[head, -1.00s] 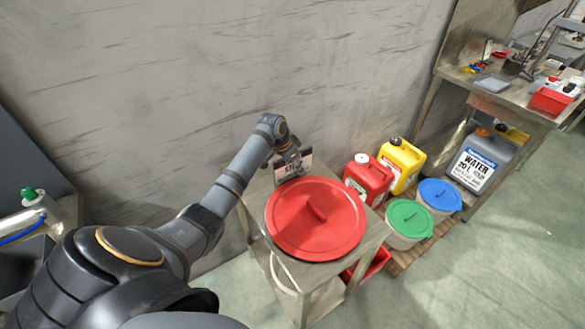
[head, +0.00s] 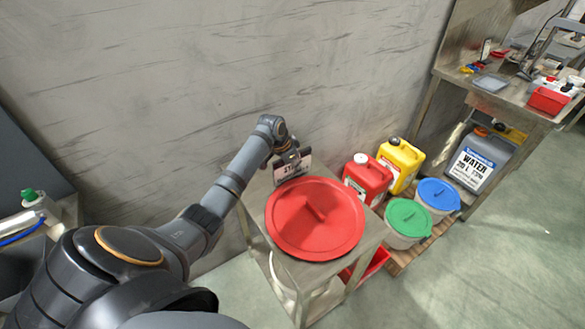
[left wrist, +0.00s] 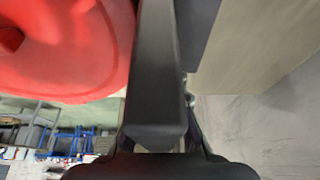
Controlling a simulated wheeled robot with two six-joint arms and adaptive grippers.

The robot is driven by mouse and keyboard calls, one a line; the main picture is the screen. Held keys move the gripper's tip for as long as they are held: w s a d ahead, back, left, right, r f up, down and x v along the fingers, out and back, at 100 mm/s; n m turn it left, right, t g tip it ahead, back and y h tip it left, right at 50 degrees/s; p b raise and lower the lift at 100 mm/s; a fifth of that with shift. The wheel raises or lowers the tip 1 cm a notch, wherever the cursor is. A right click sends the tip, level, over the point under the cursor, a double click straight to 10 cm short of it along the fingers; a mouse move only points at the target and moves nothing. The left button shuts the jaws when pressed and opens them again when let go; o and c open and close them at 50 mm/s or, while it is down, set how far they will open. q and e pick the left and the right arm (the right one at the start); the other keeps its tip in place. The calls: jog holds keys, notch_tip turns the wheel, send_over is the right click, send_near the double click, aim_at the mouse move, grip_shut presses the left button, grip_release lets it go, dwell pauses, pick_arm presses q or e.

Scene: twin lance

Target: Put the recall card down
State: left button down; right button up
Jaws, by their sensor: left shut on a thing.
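The recall card (head: 293,166) is a small pale card with dark print, standing roughly upright behind the red lid in the head view. My left gripper (head: 288,158) is shut on the card at the back edge of the small metal stand (head: 262,187). I cannot tell whether the card's lower edge touches the stand. In the left wrist view the dark gripper parts (left wrist: 160,120) fill the middle, and the card's face cannot be made out there. My right gripper is not in view.
A large round red lid (head: 316,217) covers most of the stand and also shows in the left wrist view (left wrist: 62,60). Red (head: 368,180) and yellow (head: 402,163) canisters and green-lidded (head: 408,220) and blue-lidded (head: 438,196) buckets stand to the right. The wall is close behind.

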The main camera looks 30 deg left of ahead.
pick_arm(q)
notch_tip(320, 180, up, 3)
jog(key=shift+w+f+b, duration=0.1)
jog(key=shift+f+b, duration=0.1)
jog(key=shift+b, duration=0.15)
jog(key=s+d+r, duration=0.7)
jog(key=s+r, duration=0.3)
jog(key=s, duration=0.2)
jog(key=shift+d+r, duration=0.2)
jog(key=shift+r, duration=0.15)
